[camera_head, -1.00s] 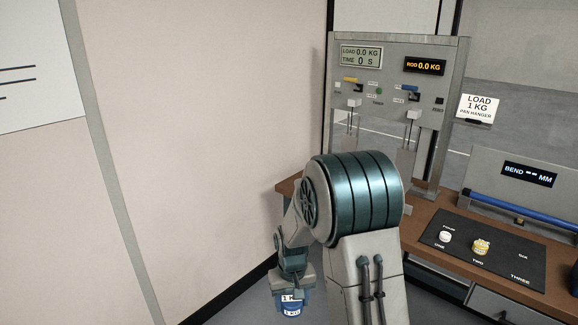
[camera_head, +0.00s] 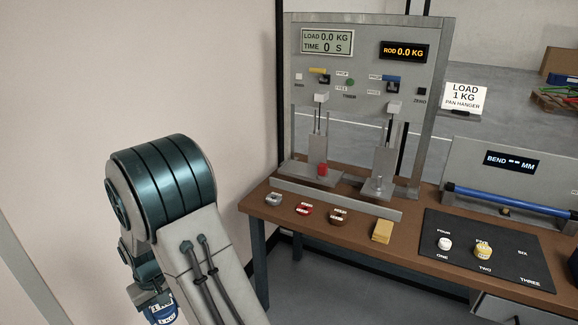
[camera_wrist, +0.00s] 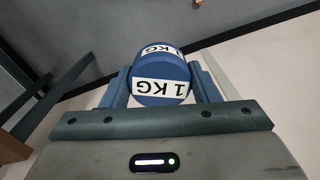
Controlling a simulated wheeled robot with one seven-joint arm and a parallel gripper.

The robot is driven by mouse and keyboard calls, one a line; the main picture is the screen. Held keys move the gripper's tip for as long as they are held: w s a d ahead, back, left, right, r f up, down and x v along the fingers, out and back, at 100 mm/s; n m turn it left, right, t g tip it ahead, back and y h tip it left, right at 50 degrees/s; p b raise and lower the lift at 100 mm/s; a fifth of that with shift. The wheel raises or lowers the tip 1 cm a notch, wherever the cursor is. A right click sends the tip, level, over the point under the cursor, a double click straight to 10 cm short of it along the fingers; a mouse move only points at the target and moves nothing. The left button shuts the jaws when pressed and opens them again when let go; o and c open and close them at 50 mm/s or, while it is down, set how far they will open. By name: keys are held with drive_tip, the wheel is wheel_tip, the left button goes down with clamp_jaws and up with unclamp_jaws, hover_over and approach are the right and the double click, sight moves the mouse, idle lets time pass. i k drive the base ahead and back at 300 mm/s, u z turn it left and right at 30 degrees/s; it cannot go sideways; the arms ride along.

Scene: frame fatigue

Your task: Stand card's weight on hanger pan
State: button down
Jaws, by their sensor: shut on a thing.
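My gripper (camera_wrist: 160,88) is shut on a blue cylindrical weight (camera_wrist: 150,68) labelled 1 KG, held between both fingers in the wrist view. In the head view the same weight (camera_head: 163,311) shows low at the left, partly cut by my arm, well left of the bench. The card (camera_head: 464,98) reads LOAD 1 KG, PAN HANGER. The test rig (camera_head: 350,65) has two hanging rods. A grey plate with a small metal peg (camera_head: 379,183) is at the foot of the right one. I cannot tell for sure which part is the hanger pan.
The brown bench (camera_head: 265,203) carries several small weights along its front, a yellow block (camera_head: 382,231), and a black mat (camera_head: 470,262) with weights. A red piece (camera_head: 322,169) sits at the rig's left base. A bend gauge (camera_head: 500,175) stands right. Floor left of the bench is clear.

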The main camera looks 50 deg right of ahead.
sight(298, 168)
drive_tip(key=z, duration=0.3)
drive_tip(key=i, duration=1.05)
drive_tip(key=z, duration=1.2)
drive_tip(key=i, duration=0.6)
drive_tip(key=z, duration=0.55)
